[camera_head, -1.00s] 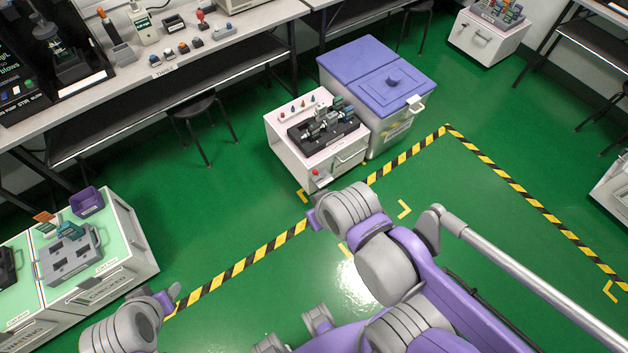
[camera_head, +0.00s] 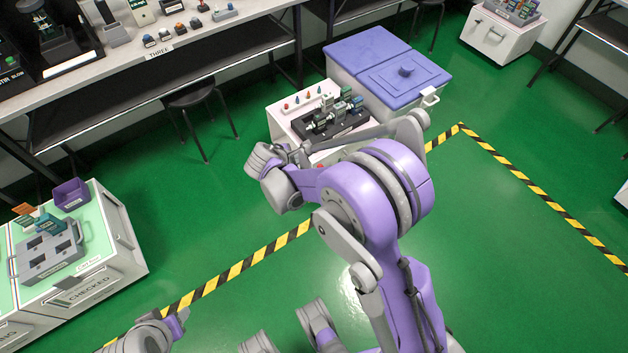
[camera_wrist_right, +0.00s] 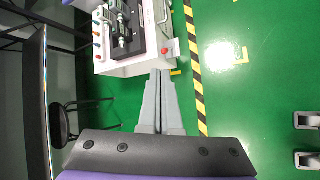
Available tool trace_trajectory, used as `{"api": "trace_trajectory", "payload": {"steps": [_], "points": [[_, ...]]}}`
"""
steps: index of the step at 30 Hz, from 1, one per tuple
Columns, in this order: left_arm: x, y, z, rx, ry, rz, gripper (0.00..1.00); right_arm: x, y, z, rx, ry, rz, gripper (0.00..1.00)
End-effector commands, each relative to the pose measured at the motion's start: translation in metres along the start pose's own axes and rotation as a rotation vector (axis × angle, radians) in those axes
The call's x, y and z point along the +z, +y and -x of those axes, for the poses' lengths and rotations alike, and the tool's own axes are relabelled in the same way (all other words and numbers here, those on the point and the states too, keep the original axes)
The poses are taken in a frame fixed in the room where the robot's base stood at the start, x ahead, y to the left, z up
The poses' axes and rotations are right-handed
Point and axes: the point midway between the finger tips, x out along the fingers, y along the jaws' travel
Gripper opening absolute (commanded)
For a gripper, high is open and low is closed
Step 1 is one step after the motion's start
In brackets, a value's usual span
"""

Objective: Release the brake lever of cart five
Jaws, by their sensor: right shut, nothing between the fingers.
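A small white cart (camera_head: 283,126) stands beside a lidded bin, with a black fixture (camera_head: 335,121) of metal parts on top. No readable label shows which number it bears. A red knob (camera_wrist_right: 165,52) sits on its side in the right wrist view; in the head view my right arm covers most of that side. I cannot tell whether this knob is the brake lever. My right gripper (camera_wrist_right: 160,74) is shut and empty, its fingertips pointing at the cart's lower edge just below the knob. My left gripper (camera_head: 180,321) is low at the left, its fingers unclear.
A bin with purple lids (camera_head: 405,78) adjoins the cart. A workbench (camera_head: 215,38) with a stool (camera_head: 196,100) is behind at left. A cart with a green top (camera_head: 97,212) stands at the left. Yellow-black tape (camera_head: 235,270) crosses the open green floor.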

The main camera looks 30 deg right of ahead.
Motion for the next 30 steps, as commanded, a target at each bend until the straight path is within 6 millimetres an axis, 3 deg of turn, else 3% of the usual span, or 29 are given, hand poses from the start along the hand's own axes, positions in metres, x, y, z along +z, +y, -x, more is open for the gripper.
{"api": "trace_trajectory", "payload": {"steps": [1,6,9,13,19,30], "points": [[0.007,0.000,-0.018,0.000,-0.007,0.000,0.50,-0.024,-0.006,-0.037,0.013,-0.037,0.089,0.00],[0.020,0.000,-0.054,0.000,-0.020,0.000,0.50,-0.077,-0.024,-0.128,0.046,-0.180,0.395,0.00],[0.026,0.000,-0.074,0.000,-0.027,0.000,0.50,-0.107,-0.043,-0.177,0.056,-0.264,0.564,0.00],[0.032,0.000,-0.093,0.000,-0.033,0.000,0.50,-0.136,-0.070,-0.225,0.055,-0.362,0.743,0.00],[0.035,0.000,-0.107,0.000,-0.036,0.000,0.50,-0.157,-0.097,-0.261,0.048,-0.455,0.898,0.00],[0.035,0.000,-0.108,0.000,-0.036,0.000,0.50,-0.160,-0.101,-0.266,0.046,-0.474,0.930,0.00]]}}
